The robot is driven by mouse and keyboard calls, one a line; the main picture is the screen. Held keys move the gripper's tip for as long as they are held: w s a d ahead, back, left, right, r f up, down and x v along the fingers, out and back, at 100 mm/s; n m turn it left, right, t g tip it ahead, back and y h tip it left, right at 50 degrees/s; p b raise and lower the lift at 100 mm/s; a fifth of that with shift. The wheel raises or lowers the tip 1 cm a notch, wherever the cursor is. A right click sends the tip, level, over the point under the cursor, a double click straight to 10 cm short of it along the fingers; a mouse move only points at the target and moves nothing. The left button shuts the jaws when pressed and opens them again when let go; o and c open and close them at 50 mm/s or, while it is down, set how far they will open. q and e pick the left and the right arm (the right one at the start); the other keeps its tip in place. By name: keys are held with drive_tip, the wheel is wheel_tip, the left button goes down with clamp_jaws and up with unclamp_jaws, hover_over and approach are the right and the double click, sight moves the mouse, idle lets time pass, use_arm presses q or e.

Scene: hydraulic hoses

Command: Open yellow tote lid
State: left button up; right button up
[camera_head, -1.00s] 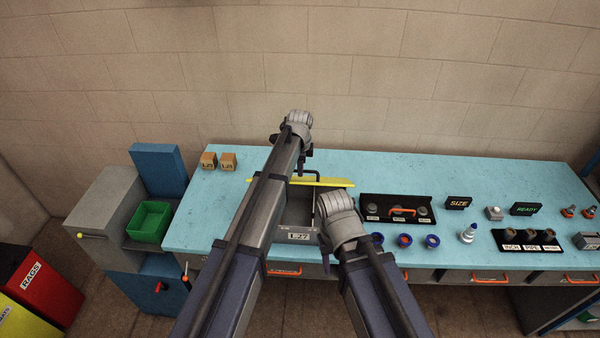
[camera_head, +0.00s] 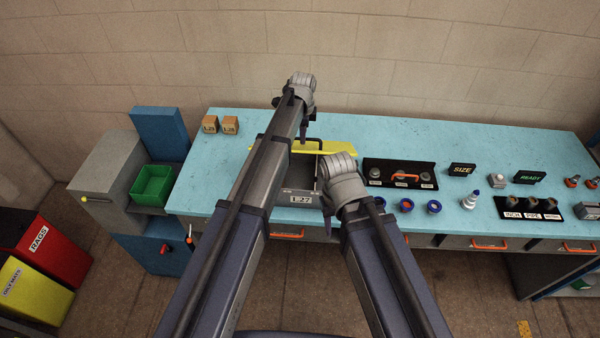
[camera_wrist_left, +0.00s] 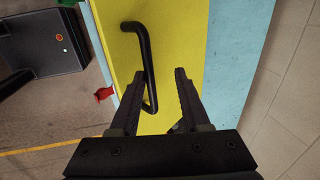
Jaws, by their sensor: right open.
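The tote (camera_head: 300,198) stands on the blue bench with a label on its front. Its yellow lid (camera_head: 343,149) is raised at the back, and part of the open inside shows in front of it. The lid fills much of the left wrist view (camera_wrist_left: 185,38), with its black bar handle (camera_wrist_left: 146,50). My left gripper (camera_head: 303,140) is above the lid by the handle.
A black rack with an orange handle (camera_head: 405,177) and blue rings (camera_head: 434,207) lie right of the tote. A green bin (camera_head: 152,185) stands left of the bench. Bare bench lies behind the rack.

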use_arm(q)
drive_tip(key=s+f+b, duration=0.8)
drive_tip(key=f+b, duration=0.3)
drive_tip(key=f, duration=0.1)
wheel_tip(320, 180, up, 8)
drive_tip(key=s+p, duration=0.2)
drive_tip(key=p, duration=0.6)
drive_tip(key=s+f+n+g+b, duration=0.1)
drive_tip(key=s+f+n+b, duration=0.4)
drive_tip(key=s, duration=0.3)
drive_tip(key=s+f+n+y+b, duration=0.1)
drive_tip(key=s+f+n+b, duration=0.4)
drive_tip(key=s+f+b, duration=0.2)
drive_tip(key=shift+s+f+n+g+b, duration=0.3)
drive_tip(key=shift+s+f+g+b, duration=0.15)
drive_tip(key=shift+s, duration=0.6)
drive_tip(key=shift+r, duration=0.1)
